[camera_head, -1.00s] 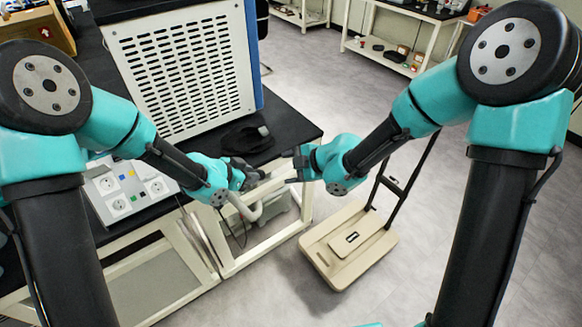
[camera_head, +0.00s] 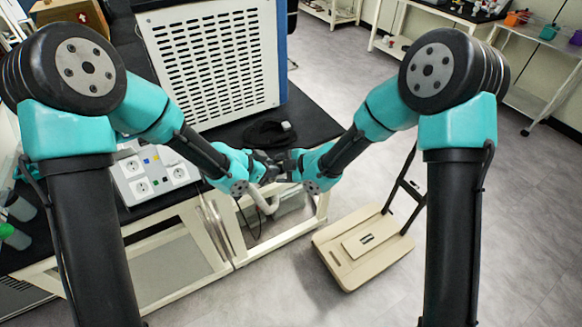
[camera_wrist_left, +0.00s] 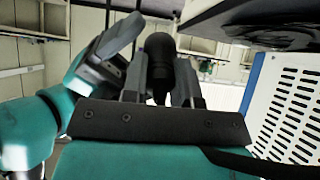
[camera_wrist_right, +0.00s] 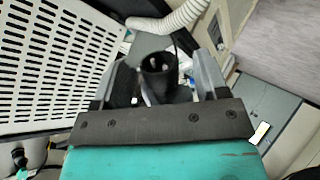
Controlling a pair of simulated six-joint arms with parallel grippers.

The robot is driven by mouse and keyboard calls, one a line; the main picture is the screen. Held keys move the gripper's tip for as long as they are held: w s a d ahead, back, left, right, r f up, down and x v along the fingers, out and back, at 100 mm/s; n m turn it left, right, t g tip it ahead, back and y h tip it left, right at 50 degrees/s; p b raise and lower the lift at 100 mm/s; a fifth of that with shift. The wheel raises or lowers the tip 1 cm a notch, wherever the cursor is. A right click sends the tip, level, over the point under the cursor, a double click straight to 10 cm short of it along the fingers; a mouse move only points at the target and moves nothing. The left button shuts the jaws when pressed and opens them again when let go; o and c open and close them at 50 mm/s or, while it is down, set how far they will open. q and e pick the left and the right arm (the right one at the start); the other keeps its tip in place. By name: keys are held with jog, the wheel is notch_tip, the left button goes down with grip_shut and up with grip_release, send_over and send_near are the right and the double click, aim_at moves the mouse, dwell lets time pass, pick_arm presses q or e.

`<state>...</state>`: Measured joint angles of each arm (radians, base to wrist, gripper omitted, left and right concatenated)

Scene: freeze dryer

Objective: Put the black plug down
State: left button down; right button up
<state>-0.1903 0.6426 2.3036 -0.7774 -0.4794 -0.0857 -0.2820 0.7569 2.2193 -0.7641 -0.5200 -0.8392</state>
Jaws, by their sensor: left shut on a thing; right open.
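The black plug (camera_wrist_left: 160,62) sits between the fingers of my left gripper (camera_wrist_left: 160,90), which is shut on it. In the right wrist view the plug (camera_wrist_right: 158,72) shows its round face with pins, between the spread fingers of my right gripper (camera_wrist_right: 165,85). In the head view my left gripper (camera_head: 268,165) and right gripper (camera_head: 289,165) meet tip to tip in front of the bench edge, and the plug is hidden there. My right gripper is open around the plug; I cannot tell whether its fingers touch it.
A black cable coil (camera_head: 268,134) lies on the dark bench top (camera_head: 318,125) beside the white vented machine (camera_head: 215,60). A socket panel (camera_head: 150,178) is at the left. A beige cart (camera_head: 340,262) stands on the floor to the right, with open floor around it.

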jog(key=shift+w+a+f, duration=0.1)
jog(key=shift+w+a, duration=0.05)
jog(key=shift+a, duration=0.05)
jog(key=shift+c, duration=0.4)
jog(key=c, duration=0.9)
pick_arm(q)
jog(key=c, duration=0.8)
grip_release()
pick_arm(e)
jog(key=shift+c, duration=0.2)
pick_arm(q)
jog(key=v, duration=1.2)
jog(key=shift+f, duration=0.1)
